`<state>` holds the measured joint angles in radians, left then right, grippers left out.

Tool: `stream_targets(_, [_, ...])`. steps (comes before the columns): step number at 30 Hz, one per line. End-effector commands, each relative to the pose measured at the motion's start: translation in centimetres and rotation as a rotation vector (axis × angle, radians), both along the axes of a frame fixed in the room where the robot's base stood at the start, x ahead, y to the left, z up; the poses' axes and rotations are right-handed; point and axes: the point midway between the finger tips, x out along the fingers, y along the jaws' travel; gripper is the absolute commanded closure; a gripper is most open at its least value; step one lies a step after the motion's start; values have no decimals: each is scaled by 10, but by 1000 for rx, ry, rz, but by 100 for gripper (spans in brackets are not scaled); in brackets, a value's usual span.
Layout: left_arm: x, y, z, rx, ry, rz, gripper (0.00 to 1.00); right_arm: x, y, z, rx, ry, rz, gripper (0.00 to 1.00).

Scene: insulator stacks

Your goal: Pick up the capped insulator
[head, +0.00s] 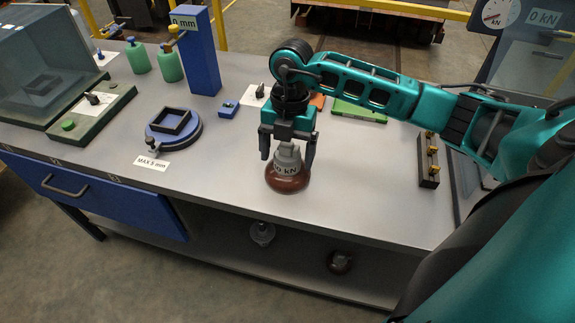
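The capped insulator (288,180) has a brown glazed disc and a grey metal cap with a label ending in "0 kN". It stands upright on the grey workbench (225,165), near the front edge. My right gripper (287,158) points down over it, one dark finger on each side of the grey cap. The fingers are apart, and a gap shows between the left finger and the cap. The gripper body partly hides the cap's top. My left gripper is not in view.
A blue column (197,50), green bottles (170,65) and a round blue fixture (173,128) stand to the left. A dark block with brass knobs (428,160) stands at right. A grey insulator (262,234) and brown insulator (340,262) sit on the lower shelf.

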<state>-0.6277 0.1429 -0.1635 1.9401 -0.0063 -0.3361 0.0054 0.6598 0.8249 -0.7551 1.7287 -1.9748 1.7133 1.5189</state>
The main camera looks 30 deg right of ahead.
Motion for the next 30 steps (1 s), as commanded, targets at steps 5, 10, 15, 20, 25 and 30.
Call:
stream_targets(5, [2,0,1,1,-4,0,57,0,0,0,0,0,0,31])
stream_targets(10, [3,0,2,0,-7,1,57,0,0,0,0,0,0,47])
stream_targets(15, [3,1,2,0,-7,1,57,0,0,1,0,0,0,63])
stream_targets(20, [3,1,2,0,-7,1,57,0,0,1,0,0,0,79])
stream_targets(25, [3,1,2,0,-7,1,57,0,0,1,0,0,0,95])
stream_targets(30, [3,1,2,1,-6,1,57,0,0,1,0,0,0,100])
